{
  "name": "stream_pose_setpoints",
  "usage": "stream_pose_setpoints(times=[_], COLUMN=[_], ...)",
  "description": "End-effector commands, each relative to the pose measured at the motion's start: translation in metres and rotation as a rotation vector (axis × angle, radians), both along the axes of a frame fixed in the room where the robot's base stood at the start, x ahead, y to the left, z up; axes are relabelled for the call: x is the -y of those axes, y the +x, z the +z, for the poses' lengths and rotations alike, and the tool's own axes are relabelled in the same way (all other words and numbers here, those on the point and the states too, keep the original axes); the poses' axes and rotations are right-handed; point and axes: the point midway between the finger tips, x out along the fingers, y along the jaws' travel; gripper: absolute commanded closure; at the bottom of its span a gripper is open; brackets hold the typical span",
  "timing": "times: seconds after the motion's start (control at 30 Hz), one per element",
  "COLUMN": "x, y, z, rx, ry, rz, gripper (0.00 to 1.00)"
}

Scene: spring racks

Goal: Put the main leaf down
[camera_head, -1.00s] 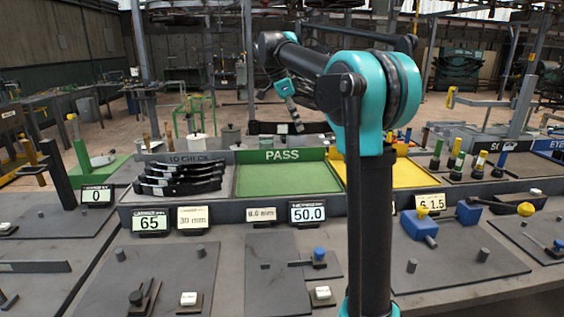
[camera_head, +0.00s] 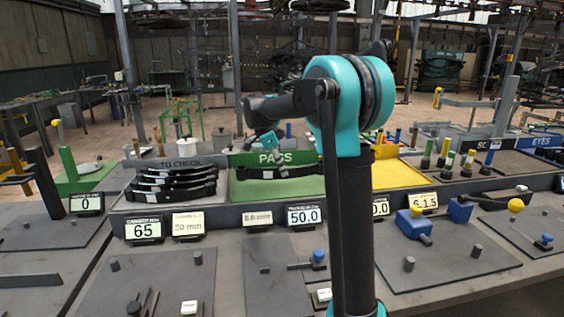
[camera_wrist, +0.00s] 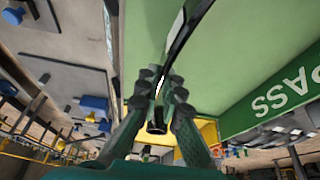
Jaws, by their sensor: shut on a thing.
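The main leaf is a long, dark, slightly curved bar (camera_head: 290,173). It lies across the back part of the green PASS tray (camera_head: 285,190) in the head view. In the wrist view the leaf (camera_wrist: 182,38) runs up from between my fingers over green. I cannot tell whether the leaf touches the tray floor.
Several similar dark leaves lie stacked in the TO CHECK tray (camera_head: 130,197) on the left. A yellow tray (camera_head: 400,175) is on the right, partly behind my arm. Number displays (camera_head: 304,216) line the front ledge. The green tray's front is bare.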

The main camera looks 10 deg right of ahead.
Motion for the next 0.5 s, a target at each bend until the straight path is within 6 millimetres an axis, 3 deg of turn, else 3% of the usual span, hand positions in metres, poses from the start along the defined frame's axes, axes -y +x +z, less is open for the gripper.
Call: stream_pose_setpoints(times=[0.5], x=[0.0], y=[0.0], z=[-0.038], rx=[0.0], ry=[-0.001], rz=[0.0], gripper=[1.0])
